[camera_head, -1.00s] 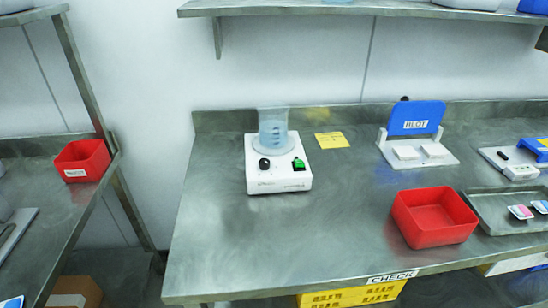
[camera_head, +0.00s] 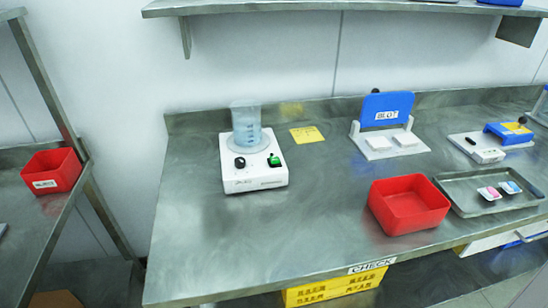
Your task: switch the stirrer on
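The stirrer (camera_head: 254,177) is a white box standing near the back left of the steel bench. A clear beaker (camera_head: 246,128) with bluish contents stands on its top plate. The switch's position is too small to tell. My gripper is not in view.
A blue-and-white BLOT stand (camera_head: 387,115), red bin (camera_head: 408,205) and grey tray (camera_head: 462,196) are to the right. The bench's front left is clear. A shelf (camera_head: 300,7) hangs above.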

